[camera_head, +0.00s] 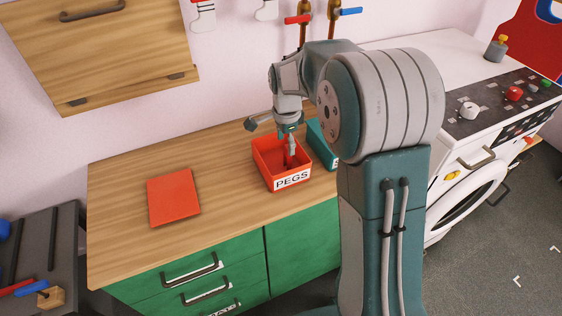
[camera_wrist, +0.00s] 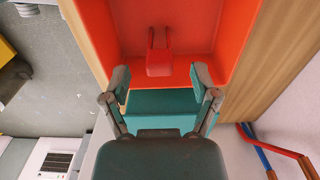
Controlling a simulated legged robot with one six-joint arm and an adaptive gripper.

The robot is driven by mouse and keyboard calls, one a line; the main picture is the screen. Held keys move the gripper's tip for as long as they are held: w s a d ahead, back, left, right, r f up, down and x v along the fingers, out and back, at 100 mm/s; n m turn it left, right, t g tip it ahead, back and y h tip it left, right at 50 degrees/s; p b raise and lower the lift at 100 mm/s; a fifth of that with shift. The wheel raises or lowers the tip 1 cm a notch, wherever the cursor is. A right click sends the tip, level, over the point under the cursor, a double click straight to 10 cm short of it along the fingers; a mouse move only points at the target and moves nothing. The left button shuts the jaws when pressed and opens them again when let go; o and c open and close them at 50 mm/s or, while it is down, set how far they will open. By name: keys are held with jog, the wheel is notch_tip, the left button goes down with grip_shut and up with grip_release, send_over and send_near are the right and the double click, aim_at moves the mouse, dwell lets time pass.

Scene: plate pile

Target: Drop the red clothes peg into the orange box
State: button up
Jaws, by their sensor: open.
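The red clothes peg (camera_wrist: 159,62) lies inside the orange box, in the wrist view just beyond my fingertips. The orange box (camera_head: 293,181) stands on the wooden worktop and carries a white label reading PEGS. Its inside fills the upper part of the wrist view (camera_wrist: 240,60). My gripper (camera_head: 291,150) points down over the box. In the wrist view my gripper (camera_wrist: 160,82) has its two fingers spread apart, with nothing held between them. In the head view the peg is hard to tell apart from the box.
A teal box (camera_head: 320,145) stands right behind the orange box. A flat orange-red board (camera_head: 173,197) lies on the worktop (camera_head: 225,165) to the left, with clear wood between. A white washing machine (camera_head: 470,150) stands to the right. Pipes with red and blue taps (camera_head: 318,15) are on the wall.

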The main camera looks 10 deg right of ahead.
notch_tip(320, 180, up, 12)
dwell(0.4)
jog(key=shift+a+f, duration=0.1)
jog(key=s+r+n+t, duration=0.1)
jog(key=s+r+n, duration=0.25)
jog(key=s, duration=0.35)
jog(key=s+r+n+t, duration=0.2)
jog(key=s+n, duration=0.2)
jog(key=s, duration=0.3)
jog(key=s+f+n+t, duration=0.2)
jog(key=s+f+n, duration=0.2)
jog(key=s+n, duration=0.4)
jog(key=shift+s+d+t, duration=0.25)
jog(key=shift+s+t, duration=0.05)
jog(key=shift+s, duration=2.3)
jog(key=shift+r, duration=0.1)
